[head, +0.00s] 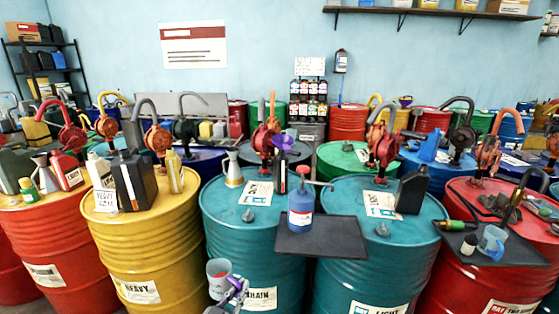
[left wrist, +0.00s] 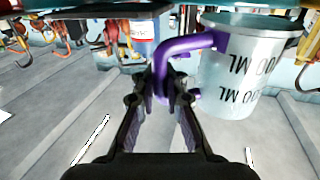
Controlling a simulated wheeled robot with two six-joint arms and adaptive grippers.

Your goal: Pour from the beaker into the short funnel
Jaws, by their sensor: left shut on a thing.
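The beaker (head: 218,284) is a pale cup with dark volume marks, low in front of the yellow and teal drums. In the left wrist view the beaker (left wrist: 238,75) shows a purple handle (left wrist: 185,45). My left gripper (head: 238,292) is shut on this handle, and its fingers (left wrist: 165,95) sit around it. The beaker looks near upright; its contents are unclear. A purple funnel (head: 284,142) sits above a dark bottle (head: 280,176) on the left teal drum. A grey metal cone-shaped funnel (head: 233,172) stands left of it. My right gripper is not in view.
A blue bottle (head: 301,212) stands on a black tray (head: 335,240) between the two teal drums (head: 240,250). A yellow drum (head: 145,250) with a black can (head: 135,182) is at left.

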